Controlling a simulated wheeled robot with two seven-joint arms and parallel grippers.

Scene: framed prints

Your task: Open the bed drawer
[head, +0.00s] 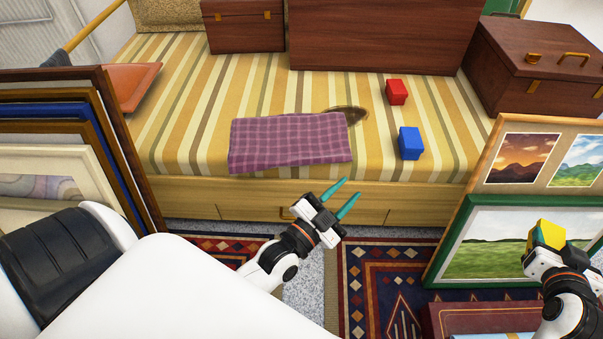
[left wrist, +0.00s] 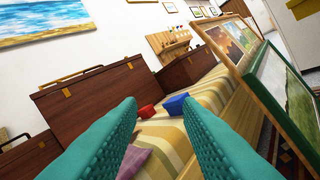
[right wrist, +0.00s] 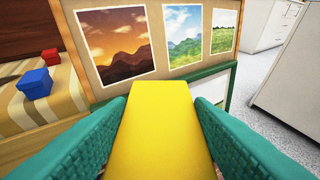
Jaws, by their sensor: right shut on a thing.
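The bed drawer (head: 245,213) is a light wood front under the striped bed, with a small brass handle (head: 287,212) near its middle; it looks closed. My left gripper (head: 345,198) is open and empty in front of the bed, a little right of the handle and seemingly above it. The left wrist view looks over the bed between its open teal fingers (left wrist: 160,125). My right gripper (head: 548,250) is at the right, in front of the framed prints, shut on a yellow block (right wrist: 160,125). The drawer is not visible in either wrist view.
Stacked frames (head: 125,140) stand at the left and a green-framed print (head: 490,235) at the right. The bed holds a purple checked cloth (head: 290,139), a red cube (head: 396,92), a blue cube (head: 411,143) and wooden cases (head: 385,35). Patterned rugs (head: 385,275) cover the floor.

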